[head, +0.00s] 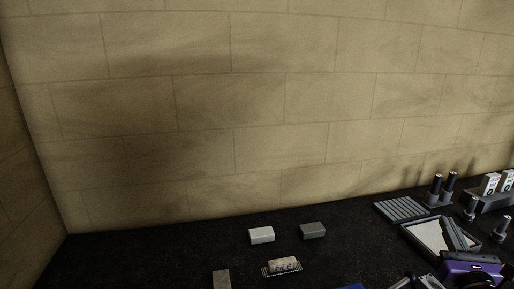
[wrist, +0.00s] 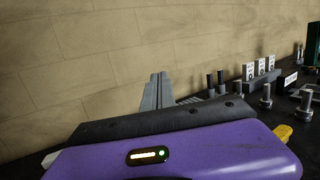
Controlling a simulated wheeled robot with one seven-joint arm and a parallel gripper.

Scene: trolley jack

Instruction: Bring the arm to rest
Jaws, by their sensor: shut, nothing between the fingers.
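My gripper (head: 455,232) is at the lower right of the head view, with its purple body (head: 472,268) at the picture's edge. Its two grey fingers are together and hold nothing. In the wrist view the closed fingers (wrist: 158,80) point up and away beyond the dark front edge of the purple housing (wrist: 190,155). A small lit bar and a green light show on the housing. In the head view the fingers overlap a shallow light-floored tray (head: 420,230); I cannot tell their height above it.
A white block (head: 261,235), a dark grey block (head: 312,230), a ridged piece (head: 282,267) and a grey-brown block (head: 221,279) lie on the black surface. A slatted grey plate (head: 400,209), upright pegs (head: 436,188) and marked white blocks (head: 490,184) stand right. The left surface is clear; a wall stands behind.

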